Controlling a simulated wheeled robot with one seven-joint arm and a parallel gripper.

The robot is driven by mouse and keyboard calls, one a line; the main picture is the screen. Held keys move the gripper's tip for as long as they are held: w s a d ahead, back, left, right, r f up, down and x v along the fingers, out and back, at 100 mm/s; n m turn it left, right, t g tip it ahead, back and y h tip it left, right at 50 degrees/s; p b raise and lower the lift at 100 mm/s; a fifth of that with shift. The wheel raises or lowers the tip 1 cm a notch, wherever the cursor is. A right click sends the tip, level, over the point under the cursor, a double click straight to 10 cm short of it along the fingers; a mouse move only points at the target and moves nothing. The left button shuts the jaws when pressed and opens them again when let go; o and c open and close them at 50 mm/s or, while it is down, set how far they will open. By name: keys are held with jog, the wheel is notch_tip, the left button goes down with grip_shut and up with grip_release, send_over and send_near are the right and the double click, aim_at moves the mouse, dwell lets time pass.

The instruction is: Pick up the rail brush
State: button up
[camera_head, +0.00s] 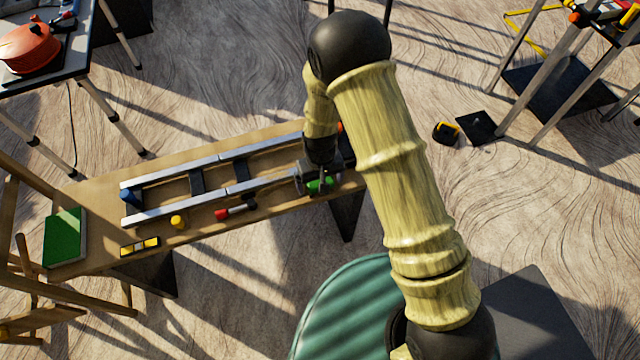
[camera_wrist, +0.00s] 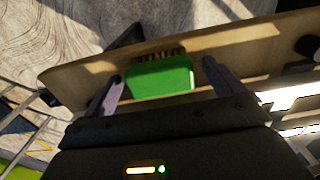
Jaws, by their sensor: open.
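The rail brush (camera_wrist: 160,78) is a green block with brown bristles along its far side, lying on the wooden bench in the wrist view. In the head view the brush (camera_head: 322,185) shows as a green patch at the bench's right end, partly covered by my gripper (camera_head: 316,182). In the wrist view my gripper (camera_wrist: 161,71) is open, with one finger to the left of the brush and one to the right. Gaps seem to show on both sides. I cannot tell how far the fingertips are above the bench.
Two metal rails (camera_head: 190,205) with dark crosspieces lie along the bench (camera_head: 95,210). A red-ended tool (camera_head: 235,210), a yellow piece (camera_head: 178,221), a yellow-black level (camera_head: 140,246) and a green pad (camera_head: 65,238) are there too. A cart with an orange pot (camera_head: 28,48) stands upper left.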

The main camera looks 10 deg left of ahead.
dwell(0.5)
jog(key=c, duration=1.1)
notch_tip(320, 180, up, 10)
jog(key=shift+p, duration=0.4)
